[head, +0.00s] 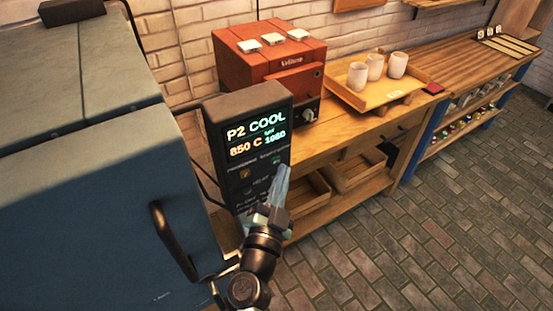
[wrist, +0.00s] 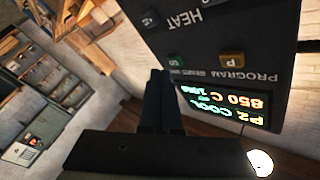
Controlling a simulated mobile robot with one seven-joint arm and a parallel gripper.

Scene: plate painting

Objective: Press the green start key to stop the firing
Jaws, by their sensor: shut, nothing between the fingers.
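The kiln controller (head: 247,112) is a dark box with a lit display reading "P2 COOL" and "850 C". Its green key (head: 276,160) sits below the display on the right, just above my fingertips. My gripper (head: 283,172) is shut and empty, in front of the panel. In the wrist view the panel appears upside down. There the green key (wrist: 176,61) lies just beyond the tips of my shut fingers (wrist: 160,76); whether they touch it I cannot tell. An orange P key (wrist: 232,60) is beside it.
A large blue kiln (head: 90,180) with a dark handle (head: 172,240) stands at left. A red box-shaped unit (head: 268,60) and a wooden tray (head: 352,98) with white cups rest on the bench behind. The brick floor (head: 440,230) at right is clear.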

